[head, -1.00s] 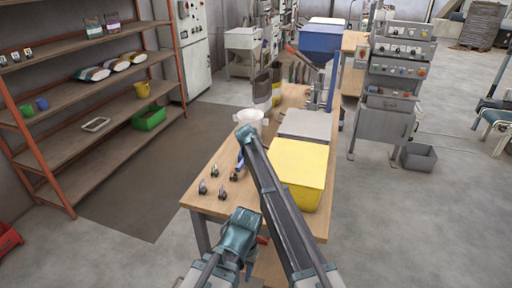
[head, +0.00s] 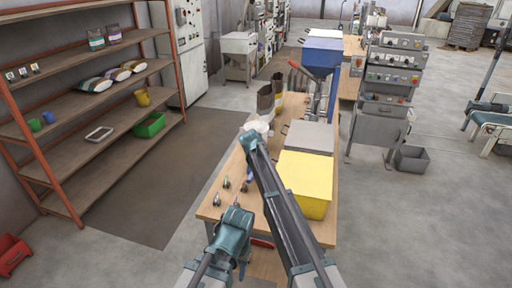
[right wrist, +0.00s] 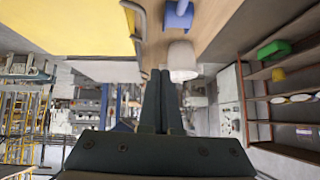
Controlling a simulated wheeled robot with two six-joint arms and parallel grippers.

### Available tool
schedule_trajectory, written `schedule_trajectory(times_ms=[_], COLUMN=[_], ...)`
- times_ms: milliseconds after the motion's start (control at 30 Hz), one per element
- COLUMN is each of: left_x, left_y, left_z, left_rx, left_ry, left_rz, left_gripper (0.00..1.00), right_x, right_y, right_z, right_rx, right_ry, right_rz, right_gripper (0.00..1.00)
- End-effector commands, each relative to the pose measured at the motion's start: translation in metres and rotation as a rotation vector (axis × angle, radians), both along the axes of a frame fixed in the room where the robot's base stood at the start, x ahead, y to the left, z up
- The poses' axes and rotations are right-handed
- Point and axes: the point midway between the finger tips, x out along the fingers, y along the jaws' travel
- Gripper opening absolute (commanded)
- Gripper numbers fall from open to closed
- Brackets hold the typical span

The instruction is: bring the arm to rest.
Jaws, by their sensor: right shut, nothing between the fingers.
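My right arm (head: 285,215) reaches from the bottom of the head view up over the wooden workbench (head: 213,206). Its gripper is hidden in the head view. In the right wrist view my right gripper (right wrist: 161,75) is shut, with its two dark fingers together and empty. A white tub (right wrist: 182,60) shows just beside the fingertips in that view; whether they touch cannot be told.
A yellow bin (head: 305,180) and a grey-lidded box (head: 308,137) stand on the bench's right side. Several small dark parts (head: 226,184) lie at its near left. The shelf rack (head: 77,128) stands left, a control cabinet (head: 385,90) right. Floor between rack and bench is clear.

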Motion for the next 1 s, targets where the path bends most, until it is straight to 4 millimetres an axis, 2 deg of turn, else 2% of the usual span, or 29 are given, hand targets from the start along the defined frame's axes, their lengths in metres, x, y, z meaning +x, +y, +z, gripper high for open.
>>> schedule_trajectory(times_ms=[67,167,267,300,367,400,500,600,700,1000], left_x=[0.0,0.0,0.0,0.0,0.0,0.0,0.0,0.0,0.0,0.0], left_y=[0.0,0.0,0.0,0.0,0.0,0.0,0.0,0.0,0.0,0.0], left_z=[-0.001,-0.001,-0.001,-0.001,-0.001,-0.001,-0.001,-0.001,-0.001,-0.001], left_rx=[0.0,0.0,0.0,0.0,0.0,0.0,0.0,0.0,0.0,0.0], left_ry=[0.0,0.0,0.0,0.0,0.0,0.0,0.0,0.0,0.0,0.0], left_rz=[0.0,0.0,0.0,0.0,0.0,0.0,0.0,0.0,0.0,0.0], left_gripper=[0.5,0.5,0.5,0.5,0.5,0.5,0.5,0.5,0.5,0.5], right_x=[-0.008,-0.041,-0.098,-0.125,-0.166,-0.193,-0.258,-0.307,-0.347,-0.444], right_y=[-0.006,-0.027,-0.059,-0.073,-0.09,-0.101,-0.121,-0.132,-0.139,-0.147], right_z=[-0.003,-0.01,-0.022,-0.028,-0.036,-0.041,-0.051,-0.058,-0.062,-0.067], right_rx=[-0.002,-0.015,-0.031,-0.036,-0.04,-0.041,-0.035,-0.024,-0.009,0.038], right_ry=[0.012,0.063,0.159,0.204,0.276,0.323,0.432,0.516,0.579,0.718], right_rz=[-0.002,-0.004,0.003,0.009,0.025,0.039,0.08,0.122,0.161,0.268], right_gripper=[0.0,0.0,0.0,0.0,0.0,0.0,0.0,0.0,0.0,0.0])
